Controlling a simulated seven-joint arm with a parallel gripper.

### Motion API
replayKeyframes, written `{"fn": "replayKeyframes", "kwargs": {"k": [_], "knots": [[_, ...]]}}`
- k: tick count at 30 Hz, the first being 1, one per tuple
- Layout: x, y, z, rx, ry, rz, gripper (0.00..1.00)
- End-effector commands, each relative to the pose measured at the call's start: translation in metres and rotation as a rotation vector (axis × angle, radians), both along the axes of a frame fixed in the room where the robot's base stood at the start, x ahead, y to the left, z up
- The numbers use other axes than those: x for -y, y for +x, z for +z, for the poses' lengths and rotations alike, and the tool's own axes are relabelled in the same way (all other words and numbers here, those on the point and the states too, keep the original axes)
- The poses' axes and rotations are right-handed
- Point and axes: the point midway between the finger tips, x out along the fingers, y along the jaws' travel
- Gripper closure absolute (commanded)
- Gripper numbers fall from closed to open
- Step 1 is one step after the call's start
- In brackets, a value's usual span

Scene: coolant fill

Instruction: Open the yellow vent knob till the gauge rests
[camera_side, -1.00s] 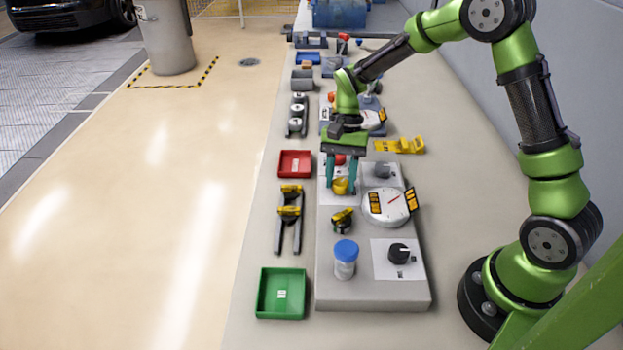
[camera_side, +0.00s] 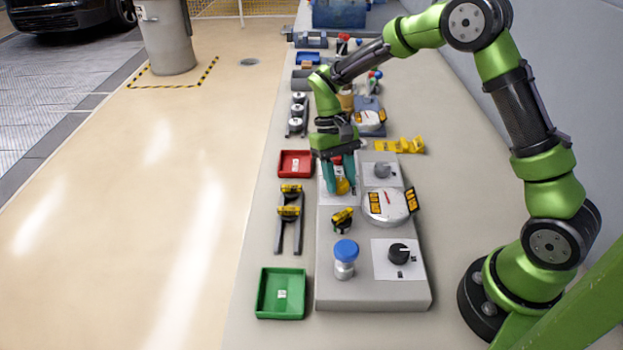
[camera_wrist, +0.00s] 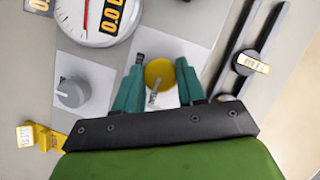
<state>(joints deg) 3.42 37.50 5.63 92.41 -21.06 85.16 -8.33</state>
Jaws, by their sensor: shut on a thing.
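The yellow vent knob (camera_side: 341,186) sits on a white plate on the grey panel. It also shows in the wrist view (camera_wrist: 159,73), between my fingers. My gripper (camera_side: 338,182) has its teal fingers on either side of the knob and is shut on it; the wrist view shows the fingers (camera_wrist: 160,82) flanking it. The round white gauge (camera_side: 388,206) is to the right of the knob, with orange-on-black number plates. In the wrist view the gauge (camera_wrist: 90,18) is cut by the top edge, and its red needle points roughly along the picture's vertical.
A grey knob (camera_side: 382,170) stands right of my gripper. A blue-capped jar (camera_side: 345,258) and a black knob (camera_side: 399,253) are at the panel's near end. A red tray (camera_side: 295,164), a green tray (camera_side: 281,294) and a black rail holder (camera_side: 289,220) lie left. A yellow bracket (camera_side: 400,146) is behind.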

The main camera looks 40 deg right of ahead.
Motion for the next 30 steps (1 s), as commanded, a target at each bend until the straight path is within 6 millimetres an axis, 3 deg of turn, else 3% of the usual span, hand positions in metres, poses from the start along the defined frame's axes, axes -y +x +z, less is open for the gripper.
{"fn": "replayKeyframes", "kwargs": {"k": [14,15,19,30], "knots": [[0.0005,0.0005,0.0015,0.002,-0.001,0.009,0.91],[0.0005,0.0005,0.0015,0.002,-0.001,0.009,0.54],[0.0003,0.0003,0.0010,0.002,-0.001,0.010,0.35],[0.0007,0.0027,0.0052,0.003,-0.001,0.011,0.35]]}}
